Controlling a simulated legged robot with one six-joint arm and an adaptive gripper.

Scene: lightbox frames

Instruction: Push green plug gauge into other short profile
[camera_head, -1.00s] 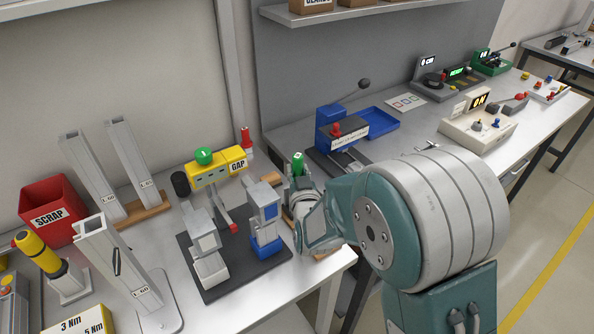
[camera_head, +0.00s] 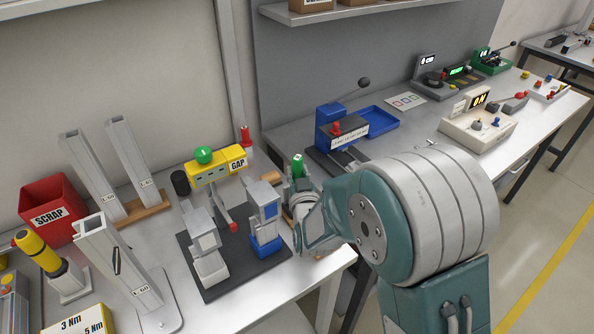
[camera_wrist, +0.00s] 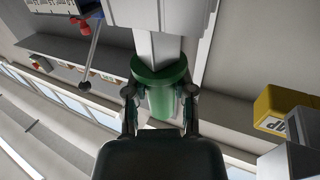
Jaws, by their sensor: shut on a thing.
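My gripper (camera_wrist: 160,100) is shut on the green plug gauge (camera_wrist: 162,72), with a finger on each side of its green body. A pale square metal bar runs from the green collar to a light grey block in the wrist view; I cannot tell whether it enters it. In the head view, the green gauge end (camera_head: 298,165) shows just above my gripper (camera_head: 306,196), right of the fixture. One short profile (camera_head: 202,230) stands on a black plate (camera_head: 235,277). Another short profile (camera_head: 264,205) stands in a blue holder to its right, close to my gripper.
A yellow GAP box (camera_head: 236,160) with a green-topped gauge (camera_head: 204,155) stands behind the profiles. A red-topped gauge (camera_head: 246,141) is farther back. Tall profiles (camera_head: 92,175), a red SCRAP bin (camera_head: 52,208) and a blue press (camera_head: 336,125) stand around.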

